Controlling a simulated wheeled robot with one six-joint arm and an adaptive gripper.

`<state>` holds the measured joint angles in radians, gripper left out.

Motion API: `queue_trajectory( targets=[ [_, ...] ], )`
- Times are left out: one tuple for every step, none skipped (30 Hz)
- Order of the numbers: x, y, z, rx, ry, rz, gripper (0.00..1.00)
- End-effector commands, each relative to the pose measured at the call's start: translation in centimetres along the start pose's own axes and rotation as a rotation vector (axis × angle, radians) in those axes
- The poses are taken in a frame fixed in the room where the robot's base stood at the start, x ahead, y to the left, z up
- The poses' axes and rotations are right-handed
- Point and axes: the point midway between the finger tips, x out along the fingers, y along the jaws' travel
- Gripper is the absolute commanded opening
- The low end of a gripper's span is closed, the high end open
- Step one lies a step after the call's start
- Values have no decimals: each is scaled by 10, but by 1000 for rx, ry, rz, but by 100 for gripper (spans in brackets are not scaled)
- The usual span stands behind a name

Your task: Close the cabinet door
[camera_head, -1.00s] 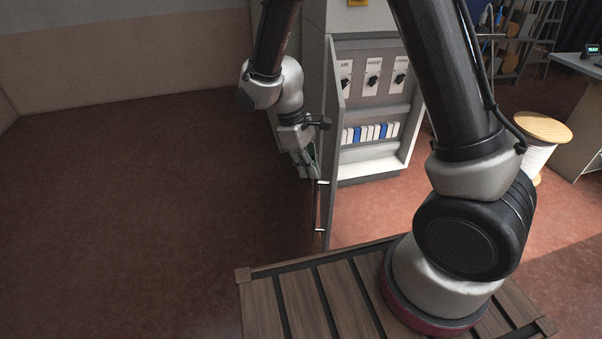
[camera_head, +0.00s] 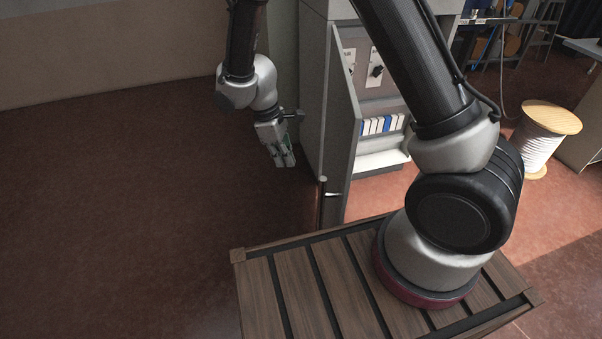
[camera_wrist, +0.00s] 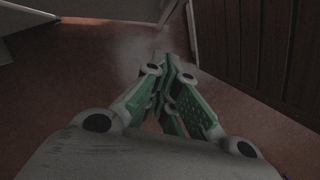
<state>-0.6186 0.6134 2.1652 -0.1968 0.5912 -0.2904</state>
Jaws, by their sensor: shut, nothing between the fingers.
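The grey cabinet (camera_head: 312,90) stands beyond my arm, with its front partly uncovered. Its door (camera_head: 341,140) stands open, swung out toward me, and hides part of the interior. A small light handle (camera_head: 333,194) shows low on the door. My gripper (camera_head: 284,164) hangs left of the door, pointing down, with a visible gap of floor between them. In the wrist view my gripper (camera_wrist: 170,62) has its green-padded fingers together, with nothing between them. My upper arm hides the cabinet's upper right part.
Inside the cabinet are dial switches (camera_head: 376,71) and a row of blue and white breakers (camera_head: 383,124). A cable spool (camera_head: 541,137) stands at the right. The reddish floor (camera_head: 130,200) at the left is clear.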

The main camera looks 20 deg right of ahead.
Motion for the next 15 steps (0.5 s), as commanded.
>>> queue_trajectory(
  targets=[
    [2,0,0,0,-1,0,0],
    [3,0,0,0,-2,-1,0],
    [6,0,0,0,-3,-1,0],
    [10,0,1,0,-4,-1,0],
    [13,0,1,0,-3,-1,0],
    [19,0,1,0,-4,-1,0],
    [24,0,1,0,-5,-2,0],
    [30,-1,1,-1,-5,-2,0],
    [39,-1,2,-1,-6,-3,0],
    [46,-1,2,0,-6,-3,0],
    [52,-1,2,0,-6,-3,0],
    [61,-1,2,-1,-6,-3,0],
    [67,0,1,0,-5,-3,0],
    [74,-1,2,0,-6,-3,0],
    [83,-1,2,0,-5,-3,0]
  ],
)
